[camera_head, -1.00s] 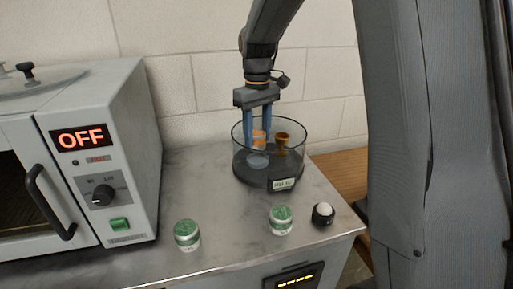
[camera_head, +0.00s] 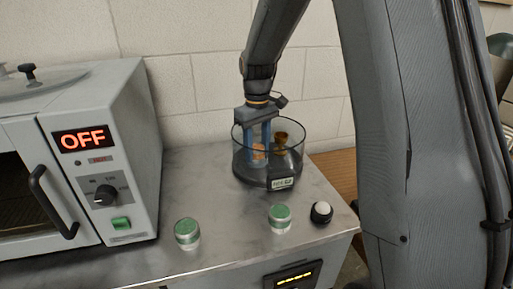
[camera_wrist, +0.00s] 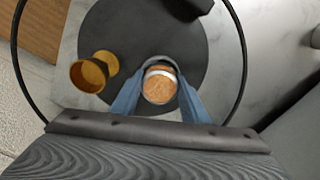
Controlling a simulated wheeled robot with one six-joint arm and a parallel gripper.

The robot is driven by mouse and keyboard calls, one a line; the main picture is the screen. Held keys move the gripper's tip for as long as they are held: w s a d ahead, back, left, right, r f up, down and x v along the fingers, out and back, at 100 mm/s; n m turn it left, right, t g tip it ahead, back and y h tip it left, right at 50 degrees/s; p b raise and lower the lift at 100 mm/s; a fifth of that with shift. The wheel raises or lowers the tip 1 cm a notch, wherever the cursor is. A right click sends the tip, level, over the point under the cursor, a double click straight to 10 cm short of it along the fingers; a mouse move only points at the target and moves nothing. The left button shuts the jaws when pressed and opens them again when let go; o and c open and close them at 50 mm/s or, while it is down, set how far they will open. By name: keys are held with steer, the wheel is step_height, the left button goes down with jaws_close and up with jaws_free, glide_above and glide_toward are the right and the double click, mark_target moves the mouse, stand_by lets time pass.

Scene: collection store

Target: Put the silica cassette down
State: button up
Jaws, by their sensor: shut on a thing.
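The silica cassette (camera_wrist: 160,86) is a small round container with orange contents and a pale rim. In the wrist view it sits between the two blue fingers of my gripper (camera_wrist: 160,98), which is shut on it.
A gold-brown cup-shaped object (camera_wrist: 88,74) stands in the vessel beside the cassette. An oven reading OFF (camera_head: 105,165) stands left. The bench between is clear.

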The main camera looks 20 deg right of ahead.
mark_target(257, 147)
steer(key=shift+s+f, duration=0.1)
steer(key=shift+f, duration=0.25)
steer(key=o, duration=1.1)
steer(key=shift+d+f, duration=0.1)
steer(key=shift+f, duration=0.05)
steer(key=shift+s, duration=0.1)
steer(key=shift+a, duration=0.2)
steer(key=shift+r, duration=0.4)
steer(key=r, duration=0.4)
steer(key=r+b, duration=0.1)
steer(key=r, duration=0.3)
steer(key=r+b, duration=0.1)
steer(key=r, duration=0.4)
steer(key=shift+w+d, duration=0.1)
steer(key=shift+w, duration=0.15)
